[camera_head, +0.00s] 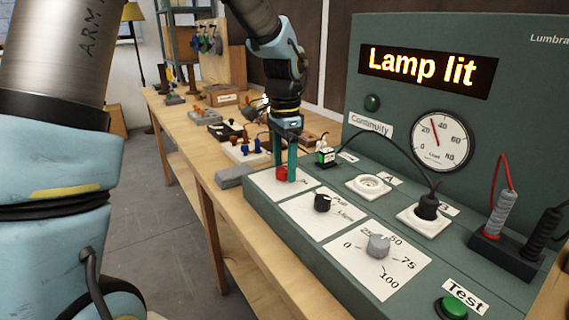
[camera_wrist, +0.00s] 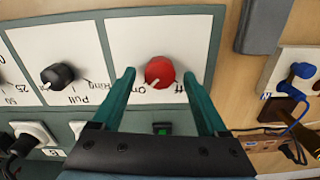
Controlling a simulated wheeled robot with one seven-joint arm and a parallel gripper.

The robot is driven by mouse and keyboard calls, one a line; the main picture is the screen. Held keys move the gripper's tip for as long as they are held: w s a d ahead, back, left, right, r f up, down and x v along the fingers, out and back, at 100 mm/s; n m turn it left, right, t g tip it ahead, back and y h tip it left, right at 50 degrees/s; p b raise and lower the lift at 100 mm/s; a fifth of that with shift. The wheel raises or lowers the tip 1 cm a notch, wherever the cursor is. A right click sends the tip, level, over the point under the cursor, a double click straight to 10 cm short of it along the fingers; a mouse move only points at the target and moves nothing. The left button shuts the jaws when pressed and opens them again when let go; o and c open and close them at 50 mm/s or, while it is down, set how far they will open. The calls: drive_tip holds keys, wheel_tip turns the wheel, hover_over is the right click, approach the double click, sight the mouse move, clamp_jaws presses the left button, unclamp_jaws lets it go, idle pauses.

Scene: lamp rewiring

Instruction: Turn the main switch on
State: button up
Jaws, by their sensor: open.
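The main switch is a red rotary knob (camera_head: 282,173) on a white plate at the far left end of the green test bench. In the wrist view the red knob (camera_wrist: 160,71) sits between my two teal fingers, and its white pointer line is angled toward the "On" label, with the partly hidden "Off" label on the other side. My gripper (camera_head: 287,174) is open and points down over the knob, one finger on each side. I cannot tell whether either finger touches it. The display (camera_head: 425,70) reads "Lamp lit".
A black knob (camera_head: 323,202) and a grey dial (camera_head: 378,246) stand along the same panel. Sockets, a black plug (camera_head: 427,208) with its cable and a green Test button (camera_head: 452,307) are nearby. A grey block (camera_head: 234,175) lies on the wooden table beside the bench.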

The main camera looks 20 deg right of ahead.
sight(284, 168)
wheel_tip(284, 168, up, 11)
drive_tip(key=b, duration=0.1)
idle(0.4)
drive_tip(key=shift+f, duration=0.15)
drive_tip(key=w+a+f+n, duration=0.1)
drive_tip(key=a+f+n, duration=0.4)
drive_tip(key=a, duration=0.4)
drive_tip(key=w+a+f+n, duration=0.1)
drive_tip(key=a+f+n, duration=0.3)
drive_tip(key=a, duration=0.6)
drive_tip(key=s+a+f+n, duration=0.3)
drive_tip(key=a, duration=0.3)
drive_tip(key=s+a+f+n+t, duration=0.1)
drive_tip(key=s+a+f+n, duration=0.2)
drive_tip(key=a+n, duration=0.1)
drive_tip(key=shift+a+t, duration=0.3)
drive_tip(key=shift+a, duration=0.6)
drive_tip(key=shift+c, duration=0.3)
